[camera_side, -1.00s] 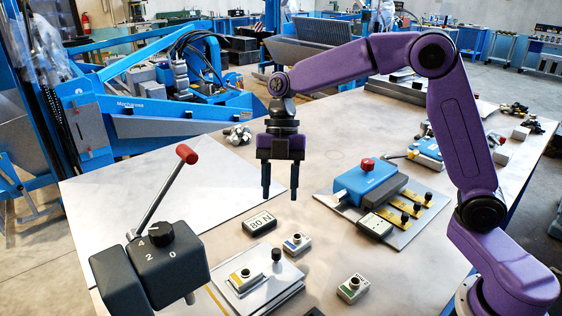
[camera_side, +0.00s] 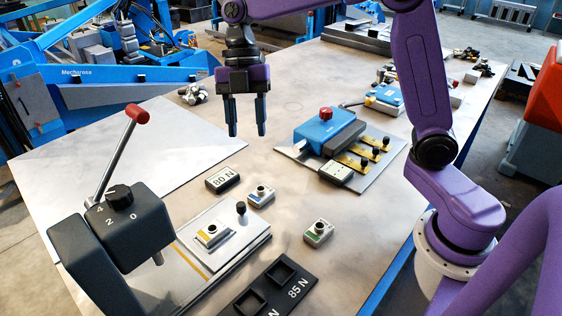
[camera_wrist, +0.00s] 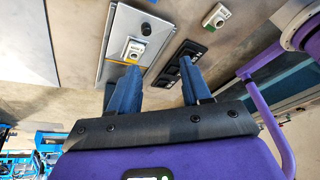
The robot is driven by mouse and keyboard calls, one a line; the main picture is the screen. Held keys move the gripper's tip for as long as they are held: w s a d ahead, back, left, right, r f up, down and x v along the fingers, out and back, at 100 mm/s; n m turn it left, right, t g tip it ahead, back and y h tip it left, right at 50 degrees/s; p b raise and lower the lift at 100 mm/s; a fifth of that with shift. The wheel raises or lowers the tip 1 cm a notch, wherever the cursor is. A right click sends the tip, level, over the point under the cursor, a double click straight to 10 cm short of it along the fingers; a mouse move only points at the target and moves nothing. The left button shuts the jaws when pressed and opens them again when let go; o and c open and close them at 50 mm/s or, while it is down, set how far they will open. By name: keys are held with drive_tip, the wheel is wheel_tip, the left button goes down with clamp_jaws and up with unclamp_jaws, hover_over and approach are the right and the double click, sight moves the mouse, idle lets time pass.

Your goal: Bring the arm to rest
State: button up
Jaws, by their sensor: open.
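My gripper (camera_side: 247,116) hangs fingers-down above the middle of the table (camera_side: 225,150) in the side view. Its two blue fingers are apart with nothing between them. It also shows in the wrist view (camera_wrist: 156,78), fingers spread and empty. My purple arm reaches in from the right and holds the gripper clear of the table and of every object on it.
Below stand an "80 N" block (camera_side: 222,180), a blue-marked block (camera_side: 261,196), a green-marked block (camera_side: 319,232) and a plate with a yellow-marked block (camera_side: 212,234). A lever device (camera_side: 130,225) is front left, a dark slotted tray (camera_side: 245,304) in front, a blue fixture (camera_side: 328,130) right.

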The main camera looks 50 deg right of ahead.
drive_tip(key=s+d+f+m+t, duration=0.1)
drive_tip(key=s+d+f+m, duration=0.1)
drive_tip(key=s, duration=0.6)
drive_tip(key=s+d+f+m+t+h, duration=0.1)
drive_tip(key=s+d+f+m, duration=0.2)
drive_tip(key=s+m, duration=0.3)
drive_tip(key=s+d+f+m+t+h, duration=0.1)
drive_tip(key=s+d+m, duration=0.3)
drive_tip(key=s, duration=0.6)
drive_tip(key=shift+s+d+f+m, duration=0.25)
drive_tip(key=shift+s+f+m, duration=0.15)
drive_tip(key=shift+f, duration=0.25)
